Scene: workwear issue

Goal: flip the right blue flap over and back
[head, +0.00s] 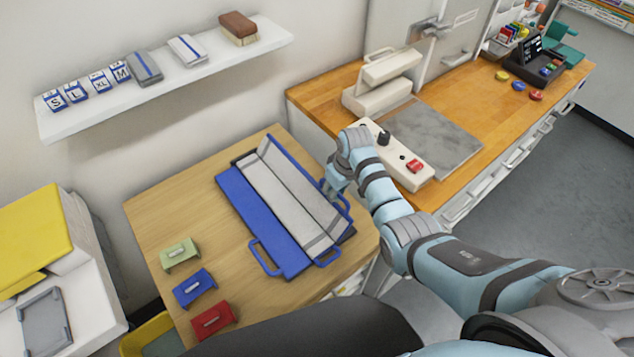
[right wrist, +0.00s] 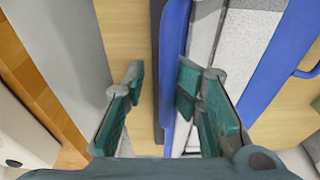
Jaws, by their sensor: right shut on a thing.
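The folding board lies on the wooden table, with its left blue flap (head: 238,197) flat. A grey garment (head: 275,195) with a darker band near its lower end lies along the middle. The right blue flap (head: 343,203) stands tilted up along the garment's right side, with grey cloth against its inner face. My right gripper (head: 335,187) is at this flap's outer edge, partly hidden by my arm. My left gripper is out of view.
A beige control box (head: 395,155) with a red button is close to my right arm. A wall shelf (head: 165,85) holds folded items and size tags.

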